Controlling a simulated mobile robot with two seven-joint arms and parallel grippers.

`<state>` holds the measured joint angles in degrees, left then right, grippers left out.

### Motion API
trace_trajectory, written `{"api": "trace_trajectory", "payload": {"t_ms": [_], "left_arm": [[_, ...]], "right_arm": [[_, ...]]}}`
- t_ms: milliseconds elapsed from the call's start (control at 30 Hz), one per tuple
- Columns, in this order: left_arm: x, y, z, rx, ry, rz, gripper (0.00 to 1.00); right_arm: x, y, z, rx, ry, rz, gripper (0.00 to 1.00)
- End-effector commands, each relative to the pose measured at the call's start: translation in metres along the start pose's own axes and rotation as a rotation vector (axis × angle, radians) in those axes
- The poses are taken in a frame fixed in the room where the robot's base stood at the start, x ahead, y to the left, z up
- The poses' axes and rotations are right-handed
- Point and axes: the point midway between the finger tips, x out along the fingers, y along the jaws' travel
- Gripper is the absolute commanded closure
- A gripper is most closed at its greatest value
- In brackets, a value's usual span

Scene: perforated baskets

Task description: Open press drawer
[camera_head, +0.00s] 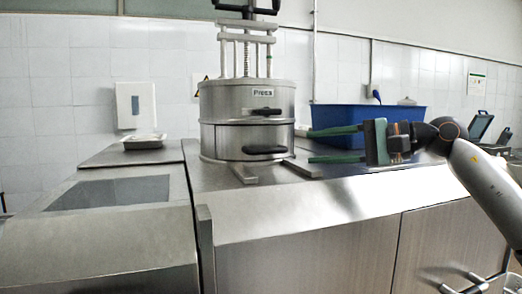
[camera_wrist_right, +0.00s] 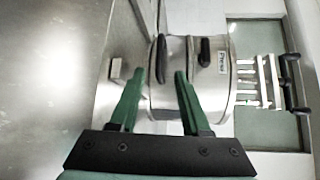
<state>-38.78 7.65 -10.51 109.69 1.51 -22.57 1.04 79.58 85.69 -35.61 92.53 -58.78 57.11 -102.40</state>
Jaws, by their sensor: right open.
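The press (camera_head: 225,105) is a round steel cylinder in two sections with a "Press" label, standing on the steel counter. The lower section is the drawer (camera_head: 225,142), flush under the upper one, with a black handle (camera_head: 265,150). The upper section has its own black handle (camera_head: 263,111). My right gripper (camera_head: 308,146) is open and empty to the right of the press, its green fingers pointing at it. In the right wrist view the lower handle (camera_wrist_right: 161,58) appears between the fingertips (camera_wrist_right: 160,72), with the fingers apart from it. My left gripper is not in view.
A blue bin (camera_head: 400,113) stands behind my right gripper. Metal rails (camera_head: 302,167) lie on the counter before the press. The counter front (camera_head: 280,200) is clear.

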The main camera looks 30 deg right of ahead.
Motion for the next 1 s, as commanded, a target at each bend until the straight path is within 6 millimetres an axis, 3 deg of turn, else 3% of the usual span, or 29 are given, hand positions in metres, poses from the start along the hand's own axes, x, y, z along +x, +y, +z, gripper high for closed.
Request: {"api": "trace_trajectory", "payload": {"t_ms": [300, 533, 700, 1000], "left_arm": [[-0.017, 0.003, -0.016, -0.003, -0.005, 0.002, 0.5], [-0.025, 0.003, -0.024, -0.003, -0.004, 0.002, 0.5], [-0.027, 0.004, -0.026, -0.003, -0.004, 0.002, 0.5], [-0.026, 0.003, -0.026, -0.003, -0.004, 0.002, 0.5]], "right_arm": [[0.063, -0.004, 0.003, 0.0, -0.006, 0.002, 0.53], [0.101, -0.002, 0.001, 0.001, -0.003, 0.001, 0.53], [0.113, -0.001, 0.001, 0.001, -0.002, 0.001, 0.53], [0.115, 0.0, 0.001, 0.0, -0.001, 0.0, 0.53]]}}
